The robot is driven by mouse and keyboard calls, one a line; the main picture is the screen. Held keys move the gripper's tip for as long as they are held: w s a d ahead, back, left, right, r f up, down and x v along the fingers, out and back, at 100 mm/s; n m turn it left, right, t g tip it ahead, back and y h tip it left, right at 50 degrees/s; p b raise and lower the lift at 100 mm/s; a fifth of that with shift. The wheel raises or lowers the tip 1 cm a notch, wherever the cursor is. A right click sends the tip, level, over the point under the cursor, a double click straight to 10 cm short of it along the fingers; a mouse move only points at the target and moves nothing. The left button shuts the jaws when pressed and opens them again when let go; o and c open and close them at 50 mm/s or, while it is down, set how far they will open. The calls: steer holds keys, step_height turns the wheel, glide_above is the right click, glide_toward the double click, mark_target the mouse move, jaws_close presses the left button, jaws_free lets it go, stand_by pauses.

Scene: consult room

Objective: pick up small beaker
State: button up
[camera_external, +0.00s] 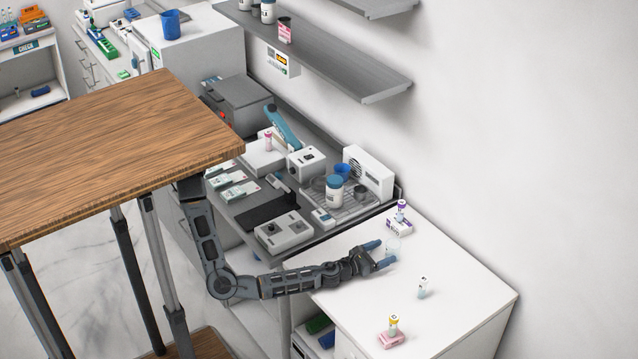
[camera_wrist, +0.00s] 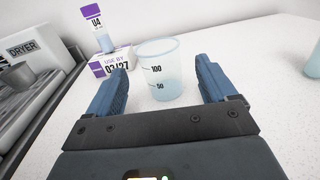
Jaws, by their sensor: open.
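The small beaker (camera_wrist: 159,75) is clear with black 50 and 100 marks. It stands upright on the white counter (camera_external: 455,270). In the external view the beaker (camera_external: 393,244) is faint and sits at the fingertips. My gripper (camera_external: 383,254) is open, low over the counter. In the wrist view my gripper (camera_wrist: 158,80) has one blue finger to each side of the beaker, with visible gaps. The beaker is between or just beyond the fingertips; its exact depth is hard to tell. Its lower front is close to the gripper's dark crossbar.
A purple-capped vial (camera_wrist: 98,32) stands on a purple-and-white box (camera_wrist: 110,60) just left of the beaker. A drying rack (camera_external: 352,203) lies behind. Counter between them is clear.

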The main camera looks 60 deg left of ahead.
mark_target(387, 250)
steer(key=shift+w+d, duration=0.15)
steer(key=shift+w, duration=1.15)
steer(key=shift+w+d, duration=0.1)
steer(key=shift+w, duration=1.15)
steer(key=c, duration=1)
